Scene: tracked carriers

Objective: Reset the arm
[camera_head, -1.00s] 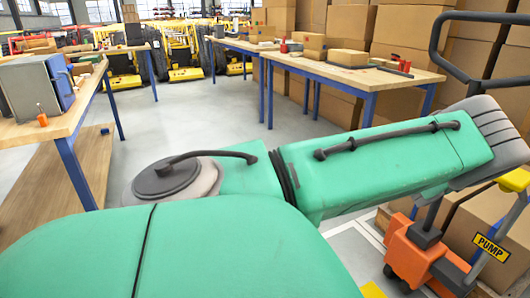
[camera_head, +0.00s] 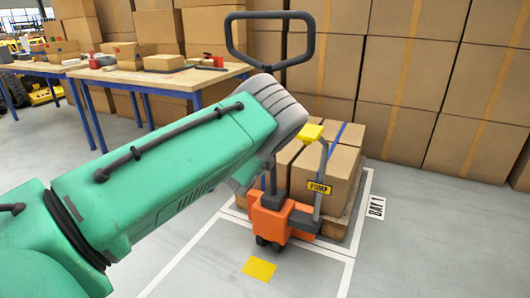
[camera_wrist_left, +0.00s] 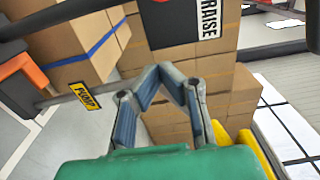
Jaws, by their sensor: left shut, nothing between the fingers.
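My left arm (camera_head: 165,170), green with a grey end, reaches from the lower left toward the pallet jack in the head view. My left gripper (camera_wrist_left: 162,72) shows in the wrist view with its grey-blue fingers closed together and empty. In the head view the arm's end hides the gripper. The orange pallet jack (camera_head: 270,222) stands behind the arm's end. It has a black loop handle (camera_head: 312,42), a yellow piece (camera_head: 308,132) and a PUMP label (camera_head: 319,188). In the wrist view the PUMP label (camera_wrist_left: 84,95) is left of the fingers. My right gripper is not in view.
Brown cartons (camera_head: 340,175) with a blue strap sit on a pallet behind the jack. Stacked cartons (camera_head: 390,95) line the back. A wooden table (camera_head: 205,77) with blue legs stands at the left. Grey floor (camera_head: 430,250) is open at the lower right.

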